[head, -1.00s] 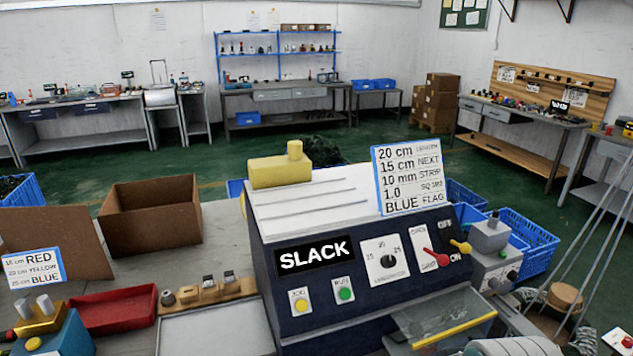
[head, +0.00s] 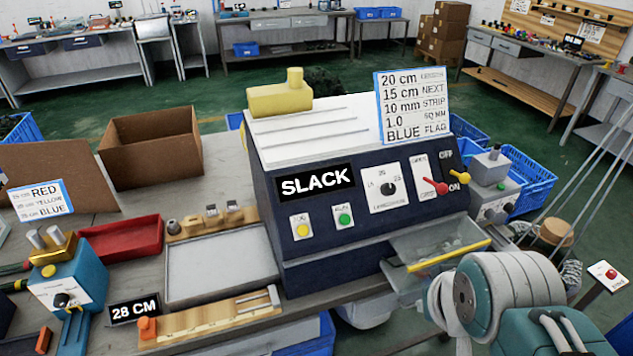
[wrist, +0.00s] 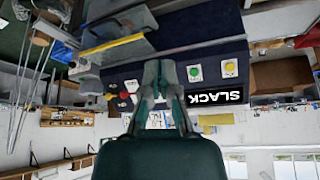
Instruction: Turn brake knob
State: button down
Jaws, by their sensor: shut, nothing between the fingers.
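I see no label reading brake, so I cannot tell which knob it is. The dark blue machine (head: 268,205) bears a black rotary knob (head: 389,188) on a white dial plate, with a red lever (head: 435,186) and a yellow lever (head: 459,177) to its right. The small grey box (head: 494,205) beside it has small dark knobs. The teal device (head: 88,284) at left has a black knob (head: 61,299). My gripper (wrist: 160,66) shows in the wrist view, shut and empty, in front of the machine's panel, apparently not touching. It covers part of the panel there.
The machine shows a SLACK sign (head: 316,181), a yellow button (head: 301,229) and a green button (head: 344,217). A clear guard with a yellow edge (head: 448,256) juts out below the levers.

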aim_at(611, 274)
jog(key=z, duration=0.45)
jog(key=i+l+z, duration=0.1)
jog(key=z, duration=0.85)
jog(key=i+z, duration=0.1)
jog(key=z, duration=0.35)
jog(key=i+j, duration=0.1)
jog(key=i, duration=0.4)
jog(key=i+j+z, duration=0.15)
jog(key=i, duration=0.35)
